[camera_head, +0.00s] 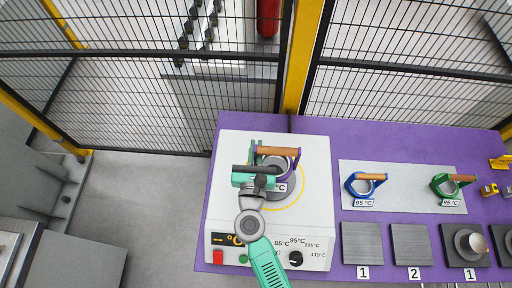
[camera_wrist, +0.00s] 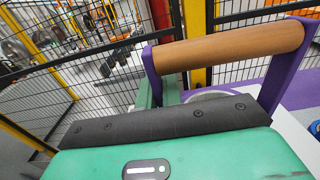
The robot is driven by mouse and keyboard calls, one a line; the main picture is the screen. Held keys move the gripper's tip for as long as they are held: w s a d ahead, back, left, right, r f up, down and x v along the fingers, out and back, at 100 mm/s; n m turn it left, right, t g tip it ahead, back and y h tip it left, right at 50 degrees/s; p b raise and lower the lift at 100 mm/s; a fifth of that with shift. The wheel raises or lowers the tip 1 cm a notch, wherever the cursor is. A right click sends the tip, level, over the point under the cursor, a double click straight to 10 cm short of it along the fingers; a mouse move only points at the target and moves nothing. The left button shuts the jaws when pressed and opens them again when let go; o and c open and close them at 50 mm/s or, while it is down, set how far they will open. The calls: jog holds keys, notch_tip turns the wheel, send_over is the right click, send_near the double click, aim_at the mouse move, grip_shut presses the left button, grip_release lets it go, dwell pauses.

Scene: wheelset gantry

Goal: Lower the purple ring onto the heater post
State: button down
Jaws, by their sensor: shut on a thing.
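The purple ring (camera_head: 298,166) has a brown wooden handle (camera_head: 278,151) on purple uprights. My gripper (camera_head: 258,160) is shut on the purple ring and holds it over the white heater (camera_head: 318,200). In the wrist view the handle (camera_wrist: 228,46) and its purple uprights (camera_wrist: 284,78) stand large beyond my green gripper body. A round grey part (camera_head: 275,163), which may be the heater post, shows within the ring. My gripper hides much of this area. I cannot tell whether the ring is around the post or above it.
The heater has a display, buttons and a dial (camera_head: 296,258) in front. To the right, a blue ring (camera_head: 352,187) and a green ring (camera_head: 437,187) stand on a grey plate (camera_head: 400,168). Numbered blocks (camera_head: 362,243) sit before them. A mesh fence (camera_head: 150,100) runs behind the purple table (camera_head: 325,130).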

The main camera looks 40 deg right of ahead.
jog(key=shift+f+b, duration=1.45)
jog(key=shift+f, duration=0.45)
jog(key=shift+f+b, duration=2.7)
jog(key=shift+f, duration=0.15)
jog(key=c, duration=1.5)
grip_release()
jog(key=v, duration=0.7)
jog(key=shift+s+a+r, duration=0.1)
jog(key=shift+s+a, duration=0.15)
jog(key=shift+s, duration=0.05)
